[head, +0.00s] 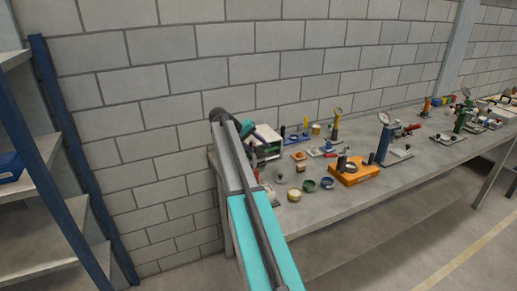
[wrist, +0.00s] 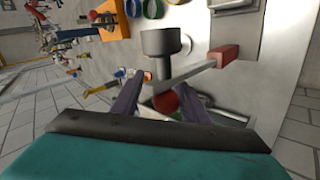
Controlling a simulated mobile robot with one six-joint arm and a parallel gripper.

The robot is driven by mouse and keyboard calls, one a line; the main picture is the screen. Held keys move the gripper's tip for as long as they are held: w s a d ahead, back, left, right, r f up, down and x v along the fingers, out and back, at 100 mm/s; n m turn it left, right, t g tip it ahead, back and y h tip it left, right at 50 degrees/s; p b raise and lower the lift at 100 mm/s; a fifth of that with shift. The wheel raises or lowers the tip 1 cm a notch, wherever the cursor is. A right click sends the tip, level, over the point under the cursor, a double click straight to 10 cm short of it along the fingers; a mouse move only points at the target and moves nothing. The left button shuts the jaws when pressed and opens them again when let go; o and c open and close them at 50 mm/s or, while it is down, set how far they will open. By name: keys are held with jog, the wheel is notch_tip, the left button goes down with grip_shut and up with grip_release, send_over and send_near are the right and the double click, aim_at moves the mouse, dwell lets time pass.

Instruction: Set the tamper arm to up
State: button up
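My gripper (wrist: 161,100) is at the bottom middle of the wrist view, with two dark fingers standing apart. A dark red round knob (wrist: 167,102) shows between the fingers; I cannot tell whether they touch it. Just beyond is a dark grey round-headed post (wrist: 160,43). A pale flat bar (wrist: 185,74) runs beside it, with a red block (wrist: 223,55) at its right end. These look like parts of the tamper device, but I cannot tell which is the tamper arm. In the head view my arm hides the gripper's fingertips.
A long grey bench (head: 330,205) runs along the block wall. It carries an orange base (head: 354,172), a blue upright press (head: 384,145), small round cups (head: 308,185) and several other devices. A shelf rack (head: 75,160) stands at the left. Floor in front is clear.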

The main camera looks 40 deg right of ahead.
jog(key=p+v, duration=0.3)
jog(key=v, duration=1.1)
jog(key=shift+a+p, duration=0.3)
jog(key=shift+w, duration=0.1)
jog(key=s+a+f+n+y+b, duration=0.15)
jog(key=s+a+f, duration=0.45)
jog(key=f, duration=0.9)
jog(key=s+a+f+n+y+b, duration=0.1)
jog(key=s+a+f+n+b, duration=0.2)
jog(key=a+f, duration=0.85)
jog(key=s+a+f+y+b, duration=0.1)
jog(key=s+a+f+b, duration=0.35)
jog(key=f, duration=1.35)
jog(key=s+a+f+g+y+b, duration=0.1)
jog(key=s+a+f, duration=0.4)
jog(key=s+f, duration=0.3)
jog(key=s+a+f+n+g+y+b, duration=0.1)
jog(key=s+a+f, duration=0.5)
jog(key=s, duration=0.9)
jog(key=s+a+f+g+y+b, duration=0.1)
jog(key=s+a+f+y, duration=0.2)
jog(key=s+a+f, duration=0.3)
jog(key=s+f, duration=0.4)
jog(key=s, duration=0.2)
jog(key=shift+s+n, duration=0.3)
jog(key=shift+n, duration=0.05)
